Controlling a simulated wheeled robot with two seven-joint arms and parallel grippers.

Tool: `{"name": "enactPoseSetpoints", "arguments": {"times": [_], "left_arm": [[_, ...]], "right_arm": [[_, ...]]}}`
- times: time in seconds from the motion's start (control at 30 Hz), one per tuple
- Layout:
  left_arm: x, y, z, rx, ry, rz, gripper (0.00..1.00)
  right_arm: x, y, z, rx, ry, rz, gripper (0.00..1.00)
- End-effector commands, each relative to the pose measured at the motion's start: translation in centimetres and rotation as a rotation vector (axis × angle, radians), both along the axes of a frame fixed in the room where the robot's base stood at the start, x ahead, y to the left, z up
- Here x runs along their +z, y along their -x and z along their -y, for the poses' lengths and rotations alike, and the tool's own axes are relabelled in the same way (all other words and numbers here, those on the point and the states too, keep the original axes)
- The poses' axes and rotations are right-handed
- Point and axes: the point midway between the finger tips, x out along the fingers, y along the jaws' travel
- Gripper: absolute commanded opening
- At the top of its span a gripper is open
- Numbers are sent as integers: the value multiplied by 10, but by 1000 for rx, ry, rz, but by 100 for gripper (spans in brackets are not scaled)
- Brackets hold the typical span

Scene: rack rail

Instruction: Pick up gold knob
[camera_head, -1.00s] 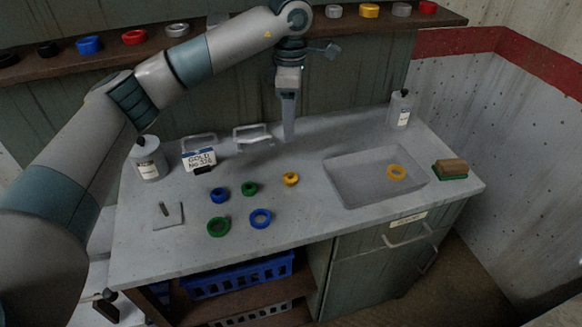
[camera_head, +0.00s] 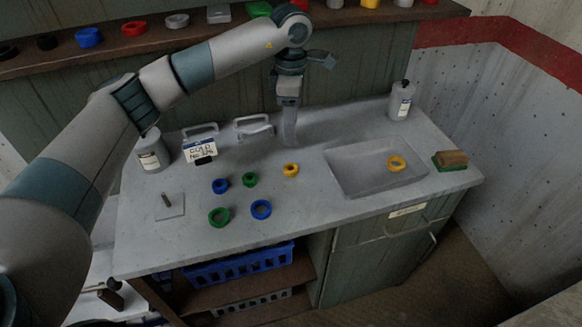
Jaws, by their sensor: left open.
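A small gold ring-shaped knob (camera_head: 291,170) lies on the grey worktop, left of the sink. A second, wider gold ring (camera_head: 396,163) lies in the sink basin. My left gripper (camera_head: 289,143) points down above and behind the small gold one, apart from it. It is seen nearly edge-on and holds nothing visible; its jaws are open. A sign (camera_head: 200,152) with "GOLD" on it stands at the back left of the worktop. My right gripper is not in view.
Blue (camera_head: 221,186) and green (camera_head: 250,179) rings lie left of the small gold one, with another blue (camera_head: 261,209) and green (camera_head: 219,217) in front. A peg plate (camera_head: 170,206), bottles and a brush (camera_head: 450,160) stand around. The shelf (camera_head: 60,67) behind carries several coloured rings.

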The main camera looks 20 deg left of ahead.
Motion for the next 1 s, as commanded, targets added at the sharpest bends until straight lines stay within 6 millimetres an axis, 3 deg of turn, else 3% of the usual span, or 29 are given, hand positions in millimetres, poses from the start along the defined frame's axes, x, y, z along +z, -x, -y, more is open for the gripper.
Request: {"name": "enactPoseSetpoints", "arguments": {"times": [0.2, 0.5, 1.0], "left_arm": [[-33, 2, 0, 0, 0, -5, 54], [-75, 1, 1, 0, 0, -1, 54], [-81, 1, 0, 0, 0, -1, 54]], "right_arm": [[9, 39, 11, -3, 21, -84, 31], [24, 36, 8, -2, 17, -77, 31], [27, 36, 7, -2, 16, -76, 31]]}}
